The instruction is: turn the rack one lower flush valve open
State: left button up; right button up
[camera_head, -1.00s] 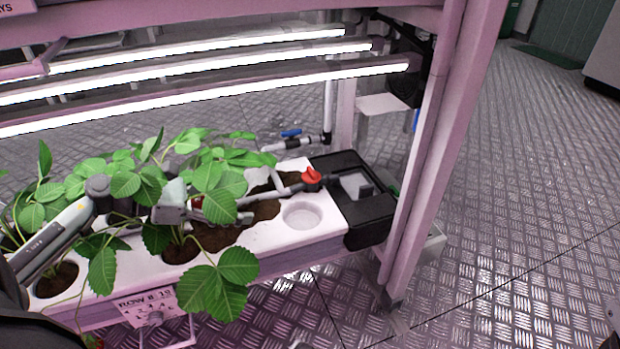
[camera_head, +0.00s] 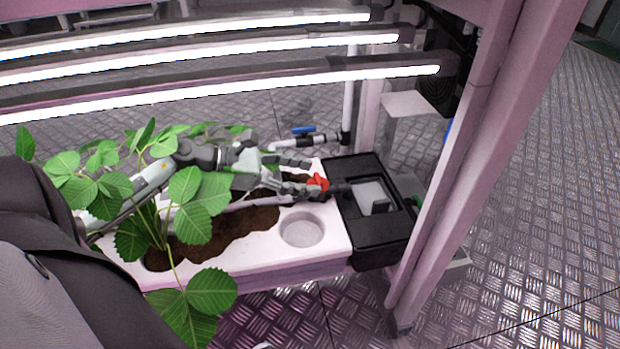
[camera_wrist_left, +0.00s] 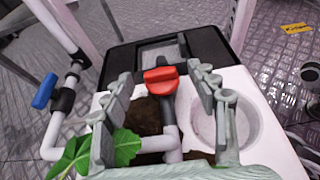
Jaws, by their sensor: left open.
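The red valve handle (camera_head: 317,183) sits on a grey pipe at the right end of the white planter trough (camera_head: 262,263), beside the black box (camera_head: 374,253). In the left wrist view the red handle (camera_wrist_left: 160,79) lies crosswise to its pipe (camera_wrist_left: 170,125), ahead of and between my fingers. My left gripper (camera_head: 300,176) is open, its fingertips close to the handle; contact cannot be told. It also shows in the left wrist view (camera_wrist_left: 158,98) with a finger on each side. My right gripper does not show.
A blue-handled valve (camera_head: 303,130) is on a white pipe behind the trough, also in the left wrist view (camera_wrist_left: 44,91). Strawberry leaves (camera_head: 205,200) crowd around my left arm. Lit lamp bars (camera_head: 230,88) hang above; a pink post (camera_head: 460,150) stands right.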

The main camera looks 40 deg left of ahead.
pick_arm(q)
jog(key=shift+w+d+f, duration=0.25)
jog(key=shift+w+d, duration=0.2)
jog(key=shift+w, duration=0.05)
